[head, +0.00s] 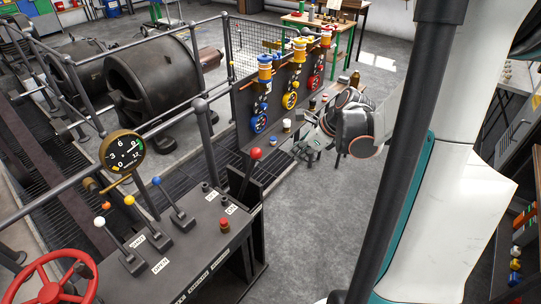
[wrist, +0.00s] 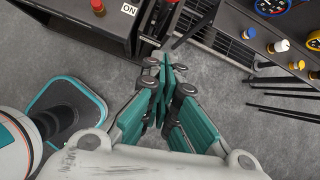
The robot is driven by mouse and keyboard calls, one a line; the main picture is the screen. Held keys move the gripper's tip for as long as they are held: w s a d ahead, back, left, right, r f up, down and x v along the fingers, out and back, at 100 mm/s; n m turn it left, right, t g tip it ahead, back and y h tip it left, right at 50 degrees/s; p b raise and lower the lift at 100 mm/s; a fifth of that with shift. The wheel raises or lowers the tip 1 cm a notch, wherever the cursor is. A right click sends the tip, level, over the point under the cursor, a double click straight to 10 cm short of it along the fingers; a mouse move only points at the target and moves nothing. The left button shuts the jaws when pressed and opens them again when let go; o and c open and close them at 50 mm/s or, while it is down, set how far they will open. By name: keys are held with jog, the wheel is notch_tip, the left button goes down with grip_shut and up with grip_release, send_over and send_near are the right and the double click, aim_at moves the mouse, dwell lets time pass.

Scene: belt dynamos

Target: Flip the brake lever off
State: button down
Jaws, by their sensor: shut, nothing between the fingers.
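A tall lever with a red knob (head: 255,154) stands in a slotted dark housing at the right end of the black control console (head: 195,250). It leans slightly to the right. An ON label (head: 232,209) is beside it; I cannot read a brake label. My gripper (head: 307,143) is right of the red knob, apart from it, in front of the gauge panel. In the wrist view my gripper (wrist: 163,70) points toward the console edge, its teal fingers together and empty. The ON label (wrist: 129,10) shows at the top there; the red knob is not clear.
Several short levers with white, yellow and blue knobs, a red button (head: 225,224) and a red handwheel (head: 52,280) are on the left. A gauge panel (head: 243,104) with colored dials stands behind. Grey floor (head: 300,240) is clear right of the console.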

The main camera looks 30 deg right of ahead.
jog(key=w+a+f+b, duration=0.2)
jog(key=w+a+f, duration=0.2)
jog(key=w+f, duration=0.3)
jog(key=shift+w+a+b, duration=0.15)
jog(key=shift+w+b, duration=0.15)
jog(key=shift+w, duration=0.3)
jog(key=shift+f, duration=0.1)
